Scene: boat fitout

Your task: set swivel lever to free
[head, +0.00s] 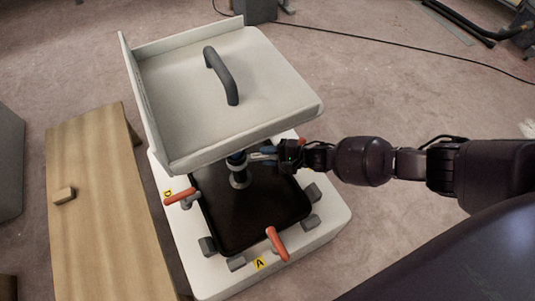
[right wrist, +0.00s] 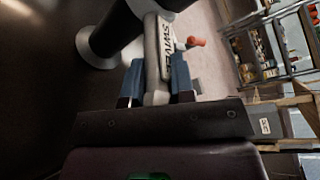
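The swivel lever (right wrist: 158,60) is a light grey bar with dark "SWIVEL" lettering in the right wrist view. In the head view, a short pale part of it (head: 262,156) shows beside the seat's post (head: 238,170), under the seat's edge. My right gripper (head: 279,155) reaches in from the right below the seat (head: 225,90). In the right wrist view its blue fingers (right wrist: 158,82) lie on both sides of the lever near its end and appear to touch it. The lever's free/lock marking cannot be seen. My left gripper is not in view.
The post stands on a dark panel (head: 250,215) in a white base (head: 330,225). Orange-handled clamps (head: 277,243) (head: 180,195) and grey blocks (head: 311,222) sit around the panel. A wooden bench (head: 95,230) with a small block (head: 64,195) stands left.

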